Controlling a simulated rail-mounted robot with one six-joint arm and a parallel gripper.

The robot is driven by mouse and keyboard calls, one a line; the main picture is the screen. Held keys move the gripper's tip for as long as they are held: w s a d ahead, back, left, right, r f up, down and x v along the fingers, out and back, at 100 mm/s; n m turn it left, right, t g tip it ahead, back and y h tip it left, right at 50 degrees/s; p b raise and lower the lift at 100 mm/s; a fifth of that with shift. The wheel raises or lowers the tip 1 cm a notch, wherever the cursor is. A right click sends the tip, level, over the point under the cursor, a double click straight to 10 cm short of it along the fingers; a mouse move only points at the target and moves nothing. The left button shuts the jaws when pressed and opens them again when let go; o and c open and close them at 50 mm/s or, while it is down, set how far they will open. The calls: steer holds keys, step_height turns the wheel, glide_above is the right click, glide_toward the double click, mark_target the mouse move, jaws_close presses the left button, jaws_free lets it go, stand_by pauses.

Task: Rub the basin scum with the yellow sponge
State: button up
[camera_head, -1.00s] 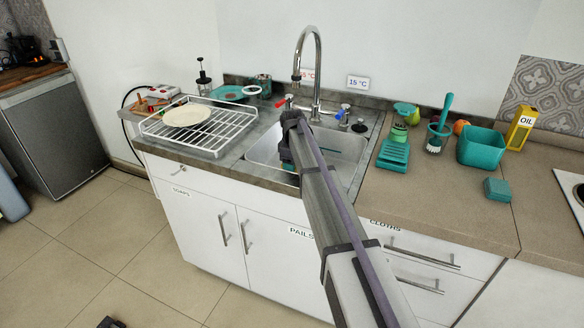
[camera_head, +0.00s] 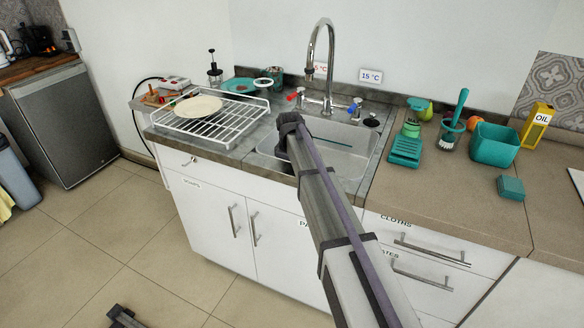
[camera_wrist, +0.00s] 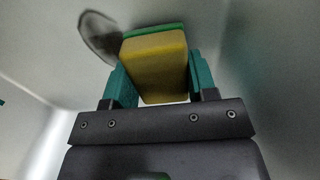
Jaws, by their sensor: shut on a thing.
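My gripper (camera_wrist: 160,76) is shut on the yellow sponge (camera_wrist: 156,62), with one teal finger on each side of it in the wrist view. The sponge is yellow with a green layer along its far edge. A dark grey oval smear of scum (camera_wrist: 97,36) lies on the pale basin wall or floor, just left of the sponge's far end. I cannot tell whether the sponge touches the surface. In the head view my arm reaches over the front left of the steel basin (camera_head: 345,163), and it hides my gripper and the sponge.
A tall faucet (camera_head: 329,65) with red and blue taps stands behind the basin. A white dish rack (camera_head: 228,124) with a plate is at left. A soap dish (camera_head: 405,150), a brush (camera_head: 453,120), a teal tub (camera_head: 494,145) and a teal block (camera_head: 510,187) stand at right.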

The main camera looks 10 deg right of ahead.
steer(key=shift+w+d, duration=0.5)
steer(key=shift+w, duration=0.35)
steer(key=shift+w+d, duration=0.5)
steer(key=shift+w, duration=0.3)
steer(key=shift+w+d, duration=1.2)
steer(key=shift+w, duration=0.3)
step_height(320, 180, up, 7)
steer(key=p, duration=0.7)
steer(key=shift+r, duration=0.2)
steer(key=shift+s, duration=0.1)
steer(key=s, duration=0.2)
steer(key=s+a, duration=0.1)
steer(key=s, duration=0.2)
steer(key=s+a, duration=0.1)
steer(key=s, duration=0.2)
steer(key=shift+a, duration=0.15)
steer(key=shift+w+f, duration=0.15)
steer(key=shift+f, duration=0.15)
step_height(320, 180, down, 6)
steer(key=b, duration=0.5)
steer(key=shift+r+b, duration=0.25)
steer(key=shift+b, duration=0.05)
